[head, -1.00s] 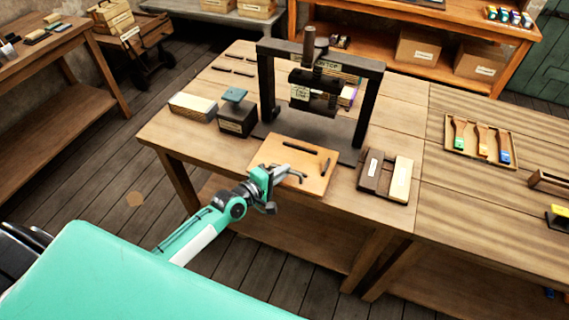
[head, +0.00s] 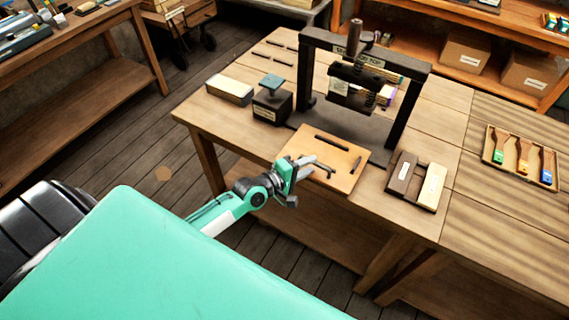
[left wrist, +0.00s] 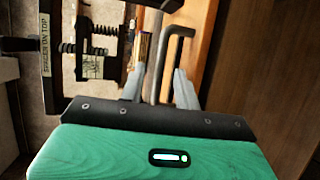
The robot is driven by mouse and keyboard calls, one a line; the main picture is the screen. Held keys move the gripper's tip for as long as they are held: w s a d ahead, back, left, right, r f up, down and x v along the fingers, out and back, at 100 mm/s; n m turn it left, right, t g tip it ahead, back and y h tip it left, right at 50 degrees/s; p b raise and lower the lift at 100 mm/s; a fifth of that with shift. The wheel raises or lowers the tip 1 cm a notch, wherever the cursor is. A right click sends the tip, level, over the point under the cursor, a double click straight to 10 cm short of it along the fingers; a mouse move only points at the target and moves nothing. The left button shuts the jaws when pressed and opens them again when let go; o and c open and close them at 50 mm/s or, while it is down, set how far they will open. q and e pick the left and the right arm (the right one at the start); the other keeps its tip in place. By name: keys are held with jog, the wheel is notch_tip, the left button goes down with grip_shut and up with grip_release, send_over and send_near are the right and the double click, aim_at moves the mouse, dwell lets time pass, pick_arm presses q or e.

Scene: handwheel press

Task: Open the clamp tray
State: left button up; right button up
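The light wooden board that I take for the clamp tray (head: 301,144) lies in front of the handwheel press (head: 414,100). It carries dark bars. My left gripper (head: 320,165) reaches over its front left edge from the left. In the left wrist view, the gripper's two grey fingers (left wrist: 160,88) stand apart. A dark bent handle (left wrist: 179,32) shows beyond and between them; I cannot tell whether they touch it. The press frame (left wrist: 47,62) with its spring and label is at the left of that view. My right gripper is not in view.
A dark block with a teal top (head: 272,108) and a pale-topped block (head: 230,91) stand left of the press. A dark and pale block pair (head: 430,187) lies right of the board. A brush tray (head: 546,187) lies farther right. Bare tabletop (head: 455,115) lies behind the pair.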

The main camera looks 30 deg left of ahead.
pick_arm(q)
jog(key=b+v, duration=0.2)
jog(key=v, duration=1)
jog(key=shift+s, duration=0.1)
jog(key=s+a+f+m+g+y, duration=0.2)
jog(key=f, duration=0.9)
jog(key=s+a+f+m+g+y, duration=0.1)
jog(key=s+a+f+m+y, duration=0.15)
jog(key=f, duration=0.85)
jog(key=s+a+f+m+g+y, duration=0.1)
jog(key=s+a+f+g, duration=0.15)
jog(key=f, duration=0.85)
jog(key=s+d+f+m+g, duration=0.1)
jog(key=s+f+m+g, duration=0.25)
jog(key=s+f, duration=0.9)
jog(key=s+d+f+m+g, duration=0.2)
jog(key=s+f, duration=0.3)
jog(key=s, duration=0.4)
jog(key=s+d+f+m+g+y, duration=0.1)
jog(key=s+d+f+m, duration=0.3)
jog(key=s, duration=0.5)
jog(key=shift+d+f+m+g, duration=0.15)
jog(key=shift+f+m+g, duration=0.55)
jog(key=shift+f, duration=0.2)
